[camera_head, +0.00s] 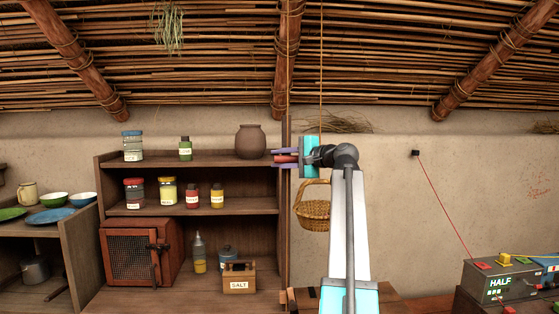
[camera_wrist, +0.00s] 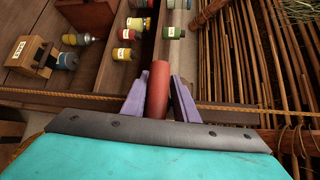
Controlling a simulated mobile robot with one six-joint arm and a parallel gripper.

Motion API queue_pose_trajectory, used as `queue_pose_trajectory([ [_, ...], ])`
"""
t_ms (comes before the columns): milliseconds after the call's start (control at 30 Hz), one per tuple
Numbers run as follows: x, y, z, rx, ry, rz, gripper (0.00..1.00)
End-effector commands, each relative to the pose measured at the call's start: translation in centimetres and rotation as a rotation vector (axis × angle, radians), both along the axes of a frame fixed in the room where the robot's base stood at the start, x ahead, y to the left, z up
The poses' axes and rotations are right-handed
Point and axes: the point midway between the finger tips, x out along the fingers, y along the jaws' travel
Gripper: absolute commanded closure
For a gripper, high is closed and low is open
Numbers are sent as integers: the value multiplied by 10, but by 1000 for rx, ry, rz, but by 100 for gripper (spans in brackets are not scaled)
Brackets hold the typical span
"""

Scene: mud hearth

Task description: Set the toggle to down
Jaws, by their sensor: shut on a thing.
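My gripper (camera_head: 274,159) is raised in front of the tall wooden post, beside the upper shelf, with its purple fingers pointing left. It is shut on a red cylinder (camera_head: 288,159), which also shows between the two fingers in the wrist view (camera_wrist: 157,88). A grey box (camera_head: 492,283) labelled HALF stands at the lower right in the head view, with a red piece and a yellow piece on top. A blue unit (camera_head: 549,264) with a yellow strip is partly cut off beside it. I cannot make out for sure which part is the toggle or its position.
Wooden shelves (camera_head: 215,208) with jars and a clay pot (camera_head: 250,141) stand left of my gripper. A basket (camera_head: 313,212) hangs below it, near a cord (camera_head: 321,65). A red line (camera_head: 442,205) runs from a wall fixing to the grey box. The wall between is mostly clear.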

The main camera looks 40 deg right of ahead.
Motion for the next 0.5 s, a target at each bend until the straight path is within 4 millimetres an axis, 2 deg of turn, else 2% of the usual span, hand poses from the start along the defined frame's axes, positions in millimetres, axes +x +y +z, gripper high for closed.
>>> queue_pose_trajectory([
  [267, -1, 1, -18, 2, 5, 1, 100],
  [367, -1, 1, -34, 3, 6, 1, 100],
  [500, -2, 2, -67, 4, 8, 2, 100],
])
